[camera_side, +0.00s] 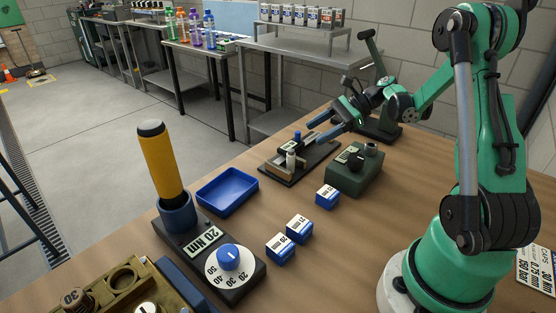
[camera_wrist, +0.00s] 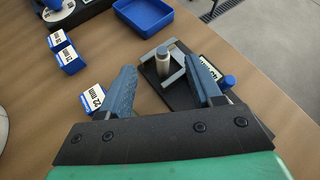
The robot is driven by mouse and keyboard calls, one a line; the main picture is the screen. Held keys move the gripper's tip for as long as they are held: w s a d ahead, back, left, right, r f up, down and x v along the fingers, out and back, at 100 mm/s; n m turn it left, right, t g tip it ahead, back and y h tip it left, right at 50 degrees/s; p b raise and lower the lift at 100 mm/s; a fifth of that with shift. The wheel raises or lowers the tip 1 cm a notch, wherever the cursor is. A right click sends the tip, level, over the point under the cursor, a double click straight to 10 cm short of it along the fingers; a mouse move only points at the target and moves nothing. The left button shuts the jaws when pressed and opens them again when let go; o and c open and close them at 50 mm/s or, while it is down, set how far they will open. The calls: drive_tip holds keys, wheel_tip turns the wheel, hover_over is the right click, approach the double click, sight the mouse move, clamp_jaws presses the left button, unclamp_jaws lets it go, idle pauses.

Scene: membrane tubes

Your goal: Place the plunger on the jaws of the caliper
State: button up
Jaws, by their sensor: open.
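The caliper (camera_side: 275,175) is a dark base with pale metal jaws and a blue knob, on the table near its far edge. It also shows in the wrist view (camera_wrist: 180,98). The plunger (camera_side: 290,159) is a small cream cylinder with a grey-blue top. It stands upright at the jaws, and shows in the wrist view (camera_wrist: 163,65); I cannot tell whether it rests on them or just beside them. My gripper (camera_side: 313,132) is open, its blue fingers apart and above the caliper. In the wrist view the plunger appears between the fingertips, with no visible contact.
A green box with black knobs (camera_side: 354,172) stands right of the caliper. Small blue labelled blocks (camera_side: 299,228) and a blue tray (camera_side: 228,191) lie nearer. A torque tester (camera_side: 207,240) holds an upright yellow-handled tool (camera_side: 163,170). Table between blocks and my base is clear.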

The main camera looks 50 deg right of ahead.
drive_tip(key=s+a+r+n+h, duration=0.2)
drive_tip(key=a+n+h, duration=0.2)
drive_tip(key=a+n, duration=0.4)
drive_tip(key=s+a+r+n+h, duration=0.2)
drive_tip(key=a+n+h, duration=0.3)
drive_tip(key=n, duration=1)
drive_tip(key=s+a, duration=0.1)
drive_tip(key=a, duration=0.2)
drive_tip(key=shift+a+r+n+h, duration=0.2)
drive_tip(key=shift+r+n+h, duration=0.1)
drive_tip(key=shift+r, duration=0.05)
drive_tip(key=shift+o, duration=1.1)
drive_tip(key=o, duration=0.4)
drive_tip(key=shift+w+d+r, duration=0.1)
drive_tip(key=shift+w+r, duration=0.15)
drive_tip(key=shift+r, duration=0.25)
drive_tip(key=w+r, duration=0.1)
drive_tip(key=r, duration=0.2)
drive_tip(key=w+d+r+g+h, duration=0.1)
drive_tip(key=r, duration=0.2)
drive_tip(key=w+d+r+g, duration=0.1)
drive_tip(key=r, duration=0.2)
drive_tip(key=shift+w+h, duration=0.4)
wheel_tip(320, 180, up, 8)
drive_tip(key=w+d+r+g+h, duration=0.1)
drive_tip(key=w+d+g+h, duration=0.1)
drive_tip(key=d+g, duration=0.1)
drive_tip(key=x, duration=1)
drive_tip(key=shift+s+f, duration=0.1)
drive_tip(key=shift+s, duration=0.05)
